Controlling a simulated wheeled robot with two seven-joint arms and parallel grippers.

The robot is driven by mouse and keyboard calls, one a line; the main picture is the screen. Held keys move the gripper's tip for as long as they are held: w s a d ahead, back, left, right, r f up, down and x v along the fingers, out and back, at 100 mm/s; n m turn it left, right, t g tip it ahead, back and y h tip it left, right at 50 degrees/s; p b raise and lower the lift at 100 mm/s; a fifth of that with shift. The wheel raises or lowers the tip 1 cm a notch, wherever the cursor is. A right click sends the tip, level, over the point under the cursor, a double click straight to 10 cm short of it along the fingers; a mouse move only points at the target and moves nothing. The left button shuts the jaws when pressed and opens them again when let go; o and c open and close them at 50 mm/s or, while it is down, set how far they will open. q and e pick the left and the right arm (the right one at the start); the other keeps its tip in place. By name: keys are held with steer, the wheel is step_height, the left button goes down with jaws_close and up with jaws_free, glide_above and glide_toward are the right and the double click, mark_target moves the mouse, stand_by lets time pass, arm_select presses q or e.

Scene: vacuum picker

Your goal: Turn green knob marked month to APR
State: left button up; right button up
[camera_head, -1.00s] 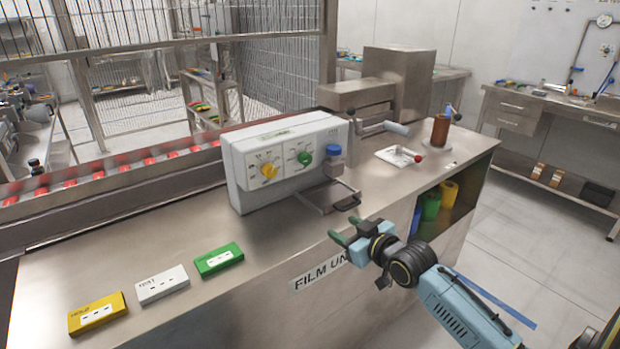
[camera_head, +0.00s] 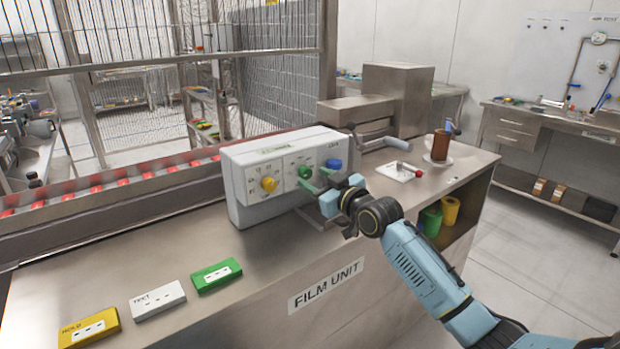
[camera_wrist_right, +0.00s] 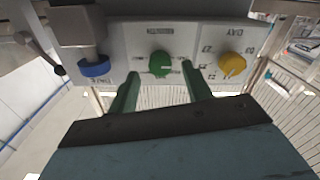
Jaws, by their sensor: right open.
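The green month knob (camera_head: 304,172) sits on the front panel of the white control box (camera_head: 238,209), between a yellow knob (camera_head: 269,184) and a blue knob (camera_head: 333,163). In the right wrist view the green knob (camera_wrist_right: 160,64) lies ahead of and between the two green fingertips, with the label MONTH upside down above it. My right gripper (camera_head: 317,181) is open and empty, its fingers pointing at the panel close to the green knob. I cannot tell whether a finger touches it. The pointer's exact month is too small to read. My left gripper is not in view.
Yellow, white and green labelled blocks (camera_head: 216,275) lie on the steel counter at the front left. A crank handle (camera_head: 370,146), a white tray with a red-tipped lever (camera_head: 400,171) and a brown cylinder (camera_head: 440,146) stand to the right. A conveyor with red items runs behind.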

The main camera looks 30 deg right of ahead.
mark_target(308, 174)
steer(key=shift+w+a, duration=0.1)
steer(key=shift+w, duration=1.45)
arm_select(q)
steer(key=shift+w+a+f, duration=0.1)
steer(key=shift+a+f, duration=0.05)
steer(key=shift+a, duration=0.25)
arm_select(e)
steer(key=shift+c, duration=0.6)
steer(key=c, duration=0.8)
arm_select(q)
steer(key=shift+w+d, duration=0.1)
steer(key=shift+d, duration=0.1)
arm_select(e)
steer(key=shift+c, duration=0.2)
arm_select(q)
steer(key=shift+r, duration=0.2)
